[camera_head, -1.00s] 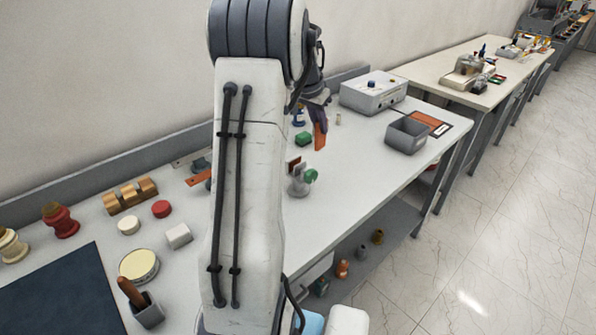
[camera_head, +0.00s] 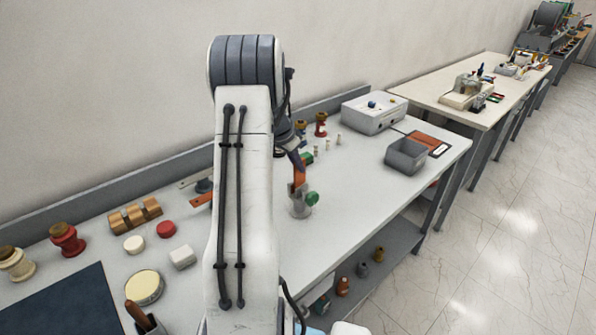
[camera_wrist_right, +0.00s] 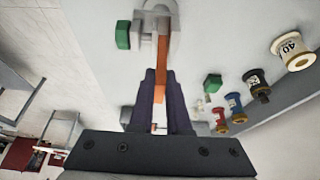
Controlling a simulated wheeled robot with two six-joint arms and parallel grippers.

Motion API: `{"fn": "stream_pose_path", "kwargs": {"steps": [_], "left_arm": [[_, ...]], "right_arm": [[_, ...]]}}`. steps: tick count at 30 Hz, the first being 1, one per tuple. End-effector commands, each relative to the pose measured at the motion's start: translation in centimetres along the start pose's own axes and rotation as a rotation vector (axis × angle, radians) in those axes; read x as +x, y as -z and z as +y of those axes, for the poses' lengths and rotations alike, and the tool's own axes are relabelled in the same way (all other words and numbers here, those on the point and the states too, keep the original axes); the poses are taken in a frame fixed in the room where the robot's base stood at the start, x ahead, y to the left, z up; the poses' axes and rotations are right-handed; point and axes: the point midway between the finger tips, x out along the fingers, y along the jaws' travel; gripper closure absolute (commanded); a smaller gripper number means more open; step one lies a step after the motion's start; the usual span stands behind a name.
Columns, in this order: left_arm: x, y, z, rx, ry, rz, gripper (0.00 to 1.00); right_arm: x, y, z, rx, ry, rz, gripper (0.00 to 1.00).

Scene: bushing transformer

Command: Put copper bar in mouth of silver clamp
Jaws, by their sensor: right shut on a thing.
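The copper bar (camera_head: 299,169) is an orange flat strip held by my right gripper, whose tips are mostly hidden behind my arm in the head view. In the right wrist view the gripper (camera_wrist_right: 160,76) is shut on the bar (camera_wrist_right: 162,45), which sticks out past the fingertips. The silver clamp (camera_head: 299,207) with a green knob (camera_head: 312,198) stands on the bench directly below the bar. In the wrist view the bar's far end overlaps the clamp (camera_wrist_right: 145,26); I cannot tell if it is between the jaws. My left gripper is out of view.
A grey box (camera_head: 406,157) and a white instrument box (camera_head: 373,112) stand towards the right. Brass blocks (camera_head: 135,214), round pads and a dark mat (camera_head: 60,305) lie at left. The bench front is clear.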

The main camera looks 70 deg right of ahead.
Motion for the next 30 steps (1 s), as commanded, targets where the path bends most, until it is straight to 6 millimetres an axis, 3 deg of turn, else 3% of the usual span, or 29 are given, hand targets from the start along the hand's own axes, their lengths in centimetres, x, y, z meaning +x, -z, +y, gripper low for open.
{"fn": "stream_pose_path", "kwargs": {"steps": [9,21,22,24,30], "left_arm": [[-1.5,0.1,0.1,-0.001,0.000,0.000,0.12],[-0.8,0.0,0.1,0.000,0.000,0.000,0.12],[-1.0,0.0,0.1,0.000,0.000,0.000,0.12],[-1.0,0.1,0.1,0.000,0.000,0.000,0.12],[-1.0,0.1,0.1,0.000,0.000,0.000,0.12]], "right_arm": [[3.4,-1.4,0.0,-0.001,0.000,-0.001,1.00],[3.9,-1.5,0.0,0.000,0.001,0.001,1.00],[3.9,-1.6,0.1,0.000,0.000,-0.001,0.78],[3.8,-1.5,0.1,0.000,0.000,-0.001,0.55],[3.8,-1.5,0.1,0.000,0.000,-0.001,0.55]]}}
